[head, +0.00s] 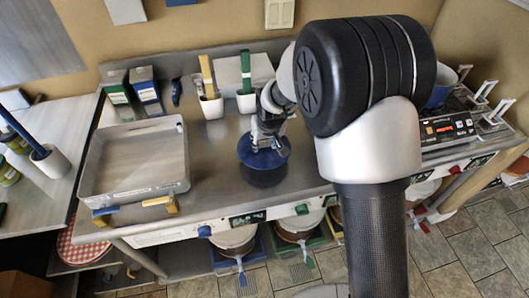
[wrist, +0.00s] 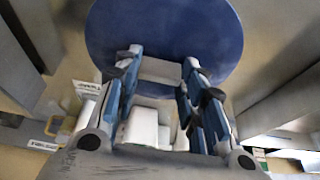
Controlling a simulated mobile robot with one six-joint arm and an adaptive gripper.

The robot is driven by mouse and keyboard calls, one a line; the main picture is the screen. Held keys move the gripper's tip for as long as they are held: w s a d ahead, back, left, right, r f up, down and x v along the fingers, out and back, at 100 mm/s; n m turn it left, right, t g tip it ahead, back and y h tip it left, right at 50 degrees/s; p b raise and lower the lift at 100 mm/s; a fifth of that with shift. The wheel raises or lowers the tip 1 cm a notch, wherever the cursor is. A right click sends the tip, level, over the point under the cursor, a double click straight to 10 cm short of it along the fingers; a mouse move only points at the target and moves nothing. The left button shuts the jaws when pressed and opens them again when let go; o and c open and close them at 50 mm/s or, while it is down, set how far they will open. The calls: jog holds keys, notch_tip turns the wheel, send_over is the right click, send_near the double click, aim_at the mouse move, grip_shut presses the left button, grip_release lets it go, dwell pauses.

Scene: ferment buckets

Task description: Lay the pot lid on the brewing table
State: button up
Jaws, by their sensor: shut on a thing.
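The pot lid (head: 277,163) is a round blue disc over the brewing table (head: 218,150), right of the metal tray. My gripper (head: 266,143) points down at it from above. In the wrist view the blue lid (wrist: 165,25) fills the top, and the fingers of my gripper (wrist: 160,62) close on its grey handle (wrist: 158,70). A dark round patch shows just below the lid in the head view, perhaps its shadow. I cannot tell whether the lid touches the table.
A shallow metal tray (head: 88,160) stands to the left. White cups (head: 211,106) with green and yellow handled tools, and green and blue boxes (head: 147,90), line the back. A device with a red display (head: 447,130) is at right. Bare tabletop surrounds the lid.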

aim_at(265, 149)
jog(key=shift+f+b, duration=0.6)
jog(key=shift+f, duration=1.55)
jog(key=shift+f, duration=0.25)
jog(key=o, duration=1.1)
jog(key=shift+r, duration=0.15)
